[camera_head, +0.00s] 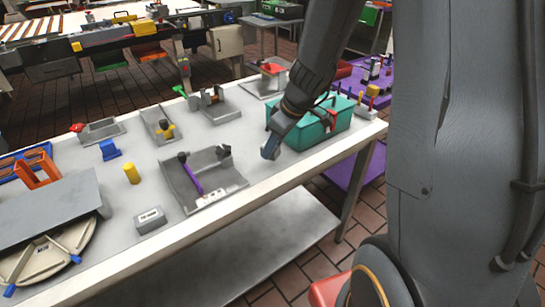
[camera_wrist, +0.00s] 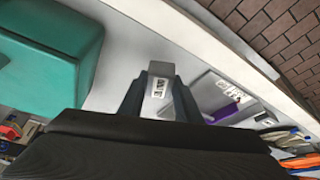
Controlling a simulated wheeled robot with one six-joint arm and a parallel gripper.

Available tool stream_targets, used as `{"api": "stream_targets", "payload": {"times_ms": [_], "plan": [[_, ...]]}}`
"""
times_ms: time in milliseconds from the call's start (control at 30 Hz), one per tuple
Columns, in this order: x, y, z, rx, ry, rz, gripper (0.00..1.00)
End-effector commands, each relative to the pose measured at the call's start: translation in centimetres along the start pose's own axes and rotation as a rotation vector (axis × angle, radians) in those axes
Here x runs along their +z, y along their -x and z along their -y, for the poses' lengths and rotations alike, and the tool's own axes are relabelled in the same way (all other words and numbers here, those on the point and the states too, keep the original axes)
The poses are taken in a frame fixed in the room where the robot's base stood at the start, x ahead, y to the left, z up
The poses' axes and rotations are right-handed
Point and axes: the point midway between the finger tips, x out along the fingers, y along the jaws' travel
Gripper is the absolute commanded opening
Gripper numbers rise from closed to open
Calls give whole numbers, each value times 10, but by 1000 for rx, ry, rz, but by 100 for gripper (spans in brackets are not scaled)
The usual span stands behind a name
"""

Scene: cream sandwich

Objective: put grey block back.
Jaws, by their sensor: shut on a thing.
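My gripper (camera_wrist: 160,92) is shut on a small grey block (camera_wrist: 161,69) in the wrist view. The block has a white label with dark marks and sits between the two dark fingers. In the head view my gripper (camera_head: 271,147) is above the table (camera_head: 265,172), in front of the teal box. The held block is hard to make out there, and I cannot tell its exact height above the table. Another grey block with a white label (camera_head: 149,220) rests near the table's front edge.
A teal box (camera_head: 318,128) stands right beside my gripper; it fills the left of the wrist view (camera_wrist: 50,55). A grey tray with a purple rod (camera_head: 215,188) lies to the left. A yellow cylinder (camera_head: 131,173) and blue piece (camera_head: 109,150) stand farther left.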

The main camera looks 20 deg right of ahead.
Motion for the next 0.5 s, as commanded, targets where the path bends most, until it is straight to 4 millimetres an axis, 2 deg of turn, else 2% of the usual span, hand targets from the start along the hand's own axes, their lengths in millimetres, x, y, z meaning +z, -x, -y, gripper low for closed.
{"api": "stream_targets", "payload": {"times_ms": [233, 500], "plan": [[13, -32, 0, -1, -4, 2, 5], [16, -37, 0, 2, -1, 0, 5]]}}
